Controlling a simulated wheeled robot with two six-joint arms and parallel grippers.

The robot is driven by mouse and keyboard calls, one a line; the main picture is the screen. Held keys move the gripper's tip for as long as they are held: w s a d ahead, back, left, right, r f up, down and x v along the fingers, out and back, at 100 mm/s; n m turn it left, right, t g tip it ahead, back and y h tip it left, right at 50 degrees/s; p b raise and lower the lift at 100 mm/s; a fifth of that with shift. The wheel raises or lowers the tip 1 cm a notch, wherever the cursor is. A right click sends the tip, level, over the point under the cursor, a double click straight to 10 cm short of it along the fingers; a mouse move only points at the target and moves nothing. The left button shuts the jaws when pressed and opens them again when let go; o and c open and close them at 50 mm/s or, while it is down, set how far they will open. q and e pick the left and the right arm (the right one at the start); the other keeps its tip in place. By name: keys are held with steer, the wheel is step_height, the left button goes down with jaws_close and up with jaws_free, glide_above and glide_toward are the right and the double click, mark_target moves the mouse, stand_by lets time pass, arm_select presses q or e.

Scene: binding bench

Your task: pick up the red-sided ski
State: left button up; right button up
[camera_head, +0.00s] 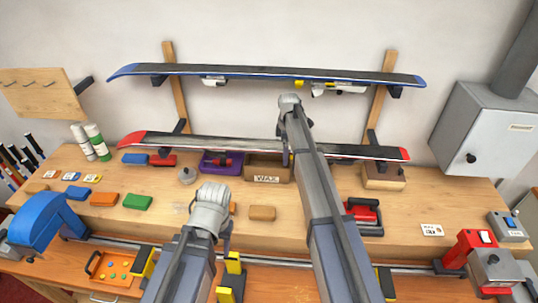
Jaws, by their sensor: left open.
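The red-sided ski (232,142) lies across the lower pegs of the wall rack, with red tips and a dark top. Its middle is partly covered by my right arm. My left gripper (226,237) is small and partly hidden beside my left wrist, low over the front of the bench. It is open, below and in front of the ski and apart from it. My right arm reaches up across the ski, and its gripper is hidden behind the arm. A blue-sided ski (250,71) lies on the upper pegs.
Wax blocks, a wax box (267,170) and a red-handled tool (363,212) stand on the bench. Yellow-black clamps (232,265) sit along the front rail. A blue machine (38,220) is at the left, a grey cabinet (487,130) at the right.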

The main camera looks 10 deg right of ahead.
steer(key=shift+c, duration=0.2)
steer(key=c, duration=1.2)
steer(key=shift+r, duration=0.15)
steer(key=shift+w+r+p, duration=0.1)
steer(key=shift+r+p, duration=0.25)
steer(key=shift+p, duration=0.15)
step_height(320, 180, up, 9)
steer(key=p, duration=0.9)
steer(key=shift+r, duration=0.1)
